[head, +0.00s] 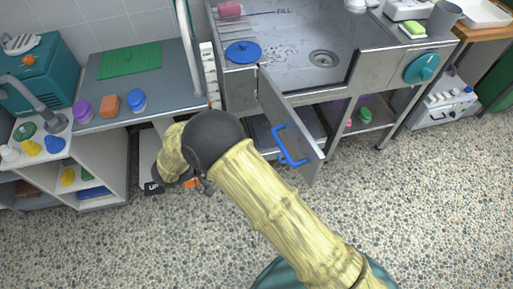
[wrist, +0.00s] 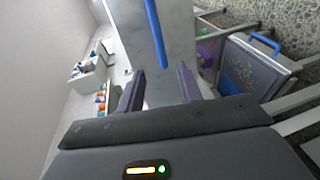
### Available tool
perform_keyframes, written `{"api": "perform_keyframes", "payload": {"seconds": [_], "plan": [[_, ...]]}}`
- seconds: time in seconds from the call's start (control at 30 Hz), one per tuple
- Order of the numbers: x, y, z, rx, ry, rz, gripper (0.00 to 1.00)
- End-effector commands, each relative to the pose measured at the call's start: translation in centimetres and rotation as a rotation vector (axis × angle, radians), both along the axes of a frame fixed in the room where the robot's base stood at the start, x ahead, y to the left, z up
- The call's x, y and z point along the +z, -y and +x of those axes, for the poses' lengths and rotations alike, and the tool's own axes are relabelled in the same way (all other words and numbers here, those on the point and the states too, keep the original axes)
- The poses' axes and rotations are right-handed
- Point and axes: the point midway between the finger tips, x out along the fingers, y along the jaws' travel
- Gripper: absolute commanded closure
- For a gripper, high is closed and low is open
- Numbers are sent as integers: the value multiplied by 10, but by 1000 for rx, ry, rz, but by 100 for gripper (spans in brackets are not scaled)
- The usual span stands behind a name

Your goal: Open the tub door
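The steel tub (head: 300,40) stands at the top middle in the head view. Its door (head: 300,120) is swung out from the tub's front, standing at an angle to it. A blue handle (head: 289,150) is on the door face. In the wrist view my gripper (wrist: 160,84) has its two purple-grey fingers apart, with nothing between them. A blue bar (wrist: 154,32) on a pale panel lies ahead of the fingers. A blue handle (wrist: 264,41) also shows on a grey panel at right; which of these is the door is unclear. In the head view my arm hides the fingertips.
A teal dial (head: 421,68) is on the tub's front right. A blue lid (head: 243,52) lies on the tub's left ledge. A counter (head: 175,85) with jars and a shelf unit (head: 100,165) stand at left. The pebbled floor (head: 430,210) is clear at lower right.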

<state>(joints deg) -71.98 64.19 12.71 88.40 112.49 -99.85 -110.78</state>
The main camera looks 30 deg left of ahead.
Motion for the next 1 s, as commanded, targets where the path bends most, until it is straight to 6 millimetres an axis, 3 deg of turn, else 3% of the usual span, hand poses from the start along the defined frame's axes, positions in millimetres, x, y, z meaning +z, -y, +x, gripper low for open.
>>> {"api": "perform_keyframes", "payload": {"seconds": [0.1, 0.3, 1.0], "plan": [[3, -13, -17, 3, -1, 2, 65], [7, -22, -29, 0, -1, -1, 65], [8, -23, -31, 3, 0, 0, 65]]}}
